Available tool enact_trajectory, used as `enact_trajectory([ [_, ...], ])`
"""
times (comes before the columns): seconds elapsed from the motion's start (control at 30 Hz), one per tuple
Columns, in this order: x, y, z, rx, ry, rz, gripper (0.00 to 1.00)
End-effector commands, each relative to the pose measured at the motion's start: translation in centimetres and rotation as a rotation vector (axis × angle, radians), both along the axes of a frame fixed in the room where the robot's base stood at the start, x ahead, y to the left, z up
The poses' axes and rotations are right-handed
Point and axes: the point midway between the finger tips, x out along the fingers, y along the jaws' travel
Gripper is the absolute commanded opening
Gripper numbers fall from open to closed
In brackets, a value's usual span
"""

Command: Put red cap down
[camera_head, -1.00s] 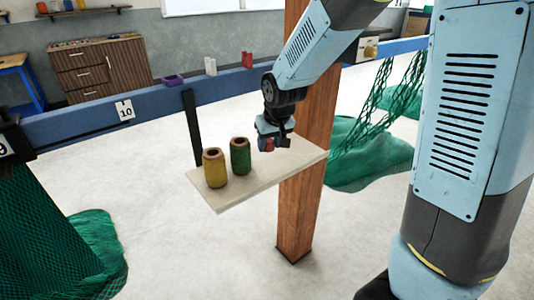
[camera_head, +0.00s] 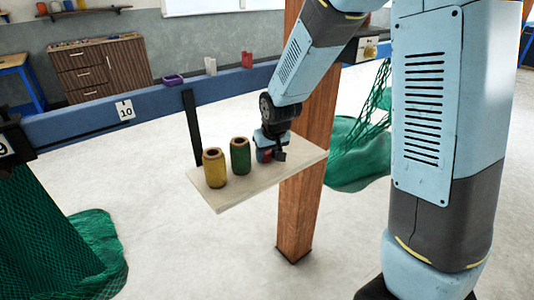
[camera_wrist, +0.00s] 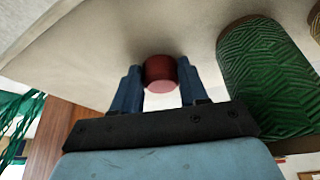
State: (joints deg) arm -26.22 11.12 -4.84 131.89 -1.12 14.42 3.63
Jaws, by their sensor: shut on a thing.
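The red cap (camera_wrist: 161,75) is a short dark-red cylinder between the two blue fingers of my gripper (camera_wrist: 160,88) in the wrist view. My gripper (camera_head: 269,156) is shut on it, low over the pale shelf board (camera_head: 222,200) in the head view. The cap (camera_head: 262,156) shows only in part there, beside the fingers. It is at or very near the board's surface; I cannot tell whether it touches. The green spool (camera_head: 240,156) stands upright just left of my gripper. It also shows on the right in the wrist view (camera_wrist: 265,80).
A yellow spool (camera_head: 214,169) stands left of the green one on the board. A wooden post (camera_head: 300,215) rises behind the board's right part. A blue beam (camera_head: 75,124) with a black upright bracket (camera_head: 192,128) runs behind. The board's front right is bare.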

Motion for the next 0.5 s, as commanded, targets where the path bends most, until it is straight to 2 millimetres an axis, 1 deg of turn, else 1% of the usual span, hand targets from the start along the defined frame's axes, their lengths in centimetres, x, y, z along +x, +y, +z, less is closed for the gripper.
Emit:
enact_trajectory([
  [0.23, -0.14, -0.05, -0.87, -0.002, 0.006, 0.0, 0.14],
  [0.27, -0.16, -0.06, -0.93, -0.002, 0.007, 0.0, 0.44],
  [0.5, -0.34, -0.12, -1.02, -0.005, 0.012, 0.0, 0.67],
])
